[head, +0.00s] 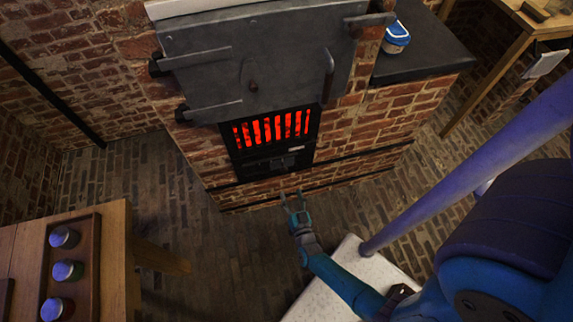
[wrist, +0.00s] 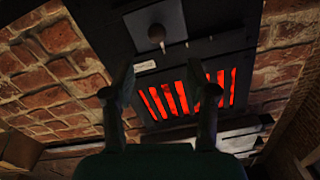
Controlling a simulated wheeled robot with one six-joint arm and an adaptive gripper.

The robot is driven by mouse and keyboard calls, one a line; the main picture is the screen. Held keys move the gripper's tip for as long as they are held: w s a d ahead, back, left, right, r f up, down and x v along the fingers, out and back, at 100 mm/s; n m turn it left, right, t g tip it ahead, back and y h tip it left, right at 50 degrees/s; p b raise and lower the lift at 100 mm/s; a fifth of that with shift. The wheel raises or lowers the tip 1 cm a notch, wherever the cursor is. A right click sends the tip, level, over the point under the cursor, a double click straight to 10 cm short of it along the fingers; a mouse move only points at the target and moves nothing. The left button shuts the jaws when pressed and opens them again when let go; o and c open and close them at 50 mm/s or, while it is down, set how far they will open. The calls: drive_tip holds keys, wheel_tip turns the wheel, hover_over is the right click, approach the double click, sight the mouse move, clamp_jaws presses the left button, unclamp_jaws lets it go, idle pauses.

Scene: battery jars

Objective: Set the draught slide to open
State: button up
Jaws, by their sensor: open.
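The draught slide (head: 288,161) appears as a dark metal plate with a small knob, low on the furnace front under the glowing grate. The knob (wrist: 156,33) shows near the top of the wrist view, left of the middle of its dark plate. A small pale label (wrist: 145,66) sits between knob and grate. Which setting the slide is at cannot be told. My gripper (head: 296,200) is open and empty, in front of and below the slide, apart from it. Its two fingers (wrist: 170,85) frame the red grate in the wrist view.
The brick furnace has a glowing barred grate (head: 271,129) and a grey hinged door (head: 255,75) above. A blue-and-white container (head: 397,37) stands on the dark side top (head: 425,55). A wooden table (head: 116,245) with several jars in a tray stands at left.

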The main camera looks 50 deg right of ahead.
sight(285, 172)
drive_tip(key=x, duration=1.1)
drive_tip(key=shift+w+d, duration=0.15)
drive_tip(key=shift+d, duration=0.2)
clamp_jaws()
